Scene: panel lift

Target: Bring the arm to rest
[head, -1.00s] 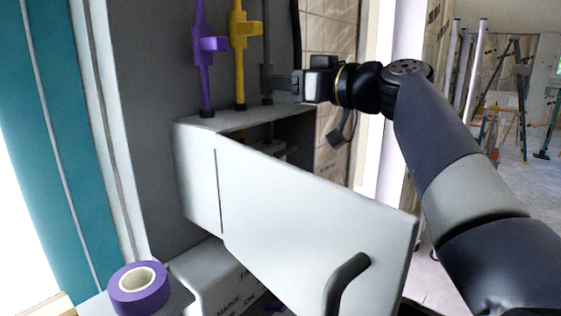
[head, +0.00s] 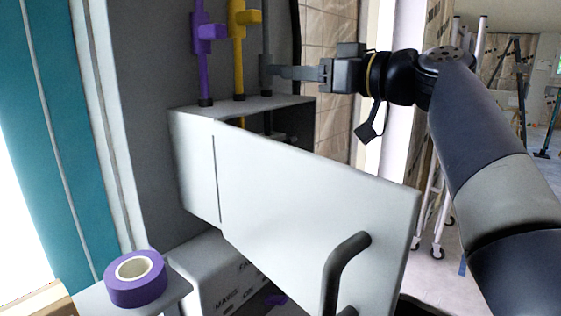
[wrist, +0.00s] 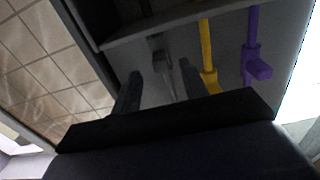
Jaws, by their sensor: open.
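My gripper (head: 275,72) is open in the head view, to the right of the grey pipe (head: 266,35), with its fingertips close to the pipe's lower fitting. In the wrist view my two dark fingers (wrist: 160,82) stand apart, with the grey pipe (wrist: 164,66) showing between them. I cannot tell whether they touch it. Nothing is seen held. My arm (head: 490,150) reaches in from the right, above the white panel (head: 300,205).
The panel stands out from a grey box (head: 245,106) and has a dark handle (head: 341,265). Purple (head: 203,60) and yellow (head: 239,50) valved pipes stand left of the grey one. A purple tape roll (head: 136,280) sits at lower left. A tiled wall (head: 328,60) lies behind.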

